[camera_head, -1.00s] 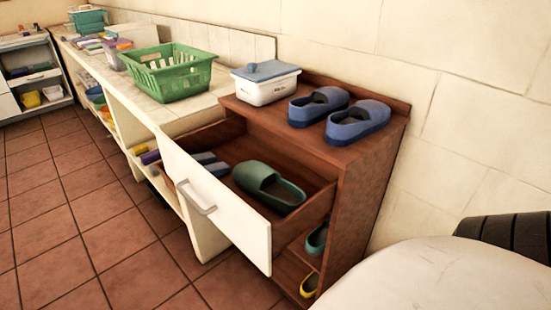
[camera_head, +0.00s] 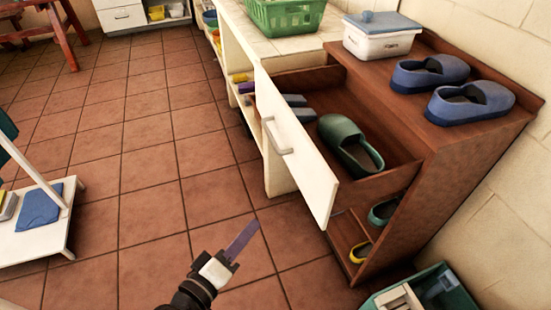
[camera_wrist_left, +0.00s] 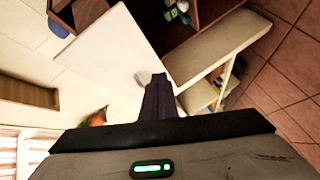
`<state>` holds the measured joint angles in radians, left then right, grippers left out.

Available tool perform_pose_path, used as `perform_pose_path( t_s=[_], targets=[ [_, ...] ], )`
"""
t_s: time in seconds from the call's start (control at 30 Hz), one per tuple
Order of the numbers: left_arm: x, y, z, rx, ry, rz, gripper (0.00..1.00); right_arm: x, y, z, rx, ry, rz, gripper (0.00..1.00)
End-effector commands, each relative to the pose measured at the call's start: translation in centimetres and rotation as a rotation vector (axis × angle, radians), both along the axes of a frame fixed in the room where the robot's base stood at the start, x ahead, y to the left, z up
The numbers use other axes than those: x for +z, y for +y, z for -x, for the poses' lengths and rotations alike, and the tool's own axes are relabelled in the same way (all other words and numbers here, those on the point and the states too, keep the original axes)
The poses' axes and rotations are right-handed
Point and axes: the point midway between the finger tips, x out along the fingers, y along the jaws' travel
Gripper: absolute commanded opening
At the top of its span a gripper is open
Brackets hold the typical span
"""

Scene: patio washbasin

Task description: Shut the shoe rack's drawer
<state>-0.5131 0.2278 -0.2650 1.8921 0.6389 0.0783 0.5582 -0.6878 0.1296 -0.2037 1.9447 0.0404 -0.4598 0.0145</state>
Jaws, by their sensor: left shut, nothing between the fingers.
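The brown wooden shoe rack (camera_head: 470,150) stands against the wall at the right in the head view. Its drawer, with a white front (camera_head: 297,150) and a pale bar handle (camera_head: 276,137), is pulled well out. A dark green clog (camera_head: 350,146) and a grey-blue shoe (camera_head: 300,107) lie inside it. My left gripper (camera_head: 243,238) is shut and empty, above the floor in front of the drawer and apart from its front. In the left wrist view its shut fingers (camera_wrist_left: 158,98) point toward a white panel, apparently the drawer front (camera_wrist_left: 110,50). My right gripper is not in view.
Blue shoes (camera_head: 470,105) and a lidded white box (camera_head: 380,38) stand on the rack. A green basket (camera_head: 285,15) sits on the counter to its left. A teal crate (camera_head: 425,290) is on the floor at lower right. A white trolley (camera_head: 40,222) stands at left; tiled floor between is clear.

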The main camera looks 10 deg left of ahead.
Motion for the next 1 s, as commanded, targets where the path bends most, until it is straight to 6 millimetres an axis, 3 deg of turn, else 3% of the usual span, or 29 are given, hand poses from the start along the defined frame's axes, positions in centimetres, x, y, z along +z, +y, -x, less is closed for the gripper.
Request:
perform_pose_path(
  t_s=[0.03, 0.1, 0.23, 0.47, 0.8, 1.0],
  targets=[
    [2.0, 0.9, -1.3, 0.051, -0.032, 0.14, 0.0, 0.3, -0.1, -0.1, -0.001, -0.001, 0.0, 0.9],
    [3.8, 2.2, -2.5, 0.113, -0.064, 0.307, 0.0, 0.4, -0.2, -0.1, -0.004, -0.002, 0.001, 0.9],
    [5.4, 3.8, -3.6, 0.181, -0.095, 0.486, 0.0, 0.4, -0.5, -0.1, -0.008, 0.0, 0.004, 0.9],
    [5.9, 3.9, -6.5, 0.194, -0.104, 0.52, 0.0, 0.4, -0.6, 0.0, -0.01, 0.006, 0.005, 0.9],
    [6.1, 3.0, -13.6, 0.193, -0.102, 0.517, 0.0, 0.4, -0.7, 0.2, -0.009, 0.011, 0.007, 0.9],
    [6.2, 0.7, -15.3, 0.193, -0.099, 0.517, 0.0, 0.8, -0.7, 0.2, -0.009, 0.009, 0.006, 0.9]
  ],
)
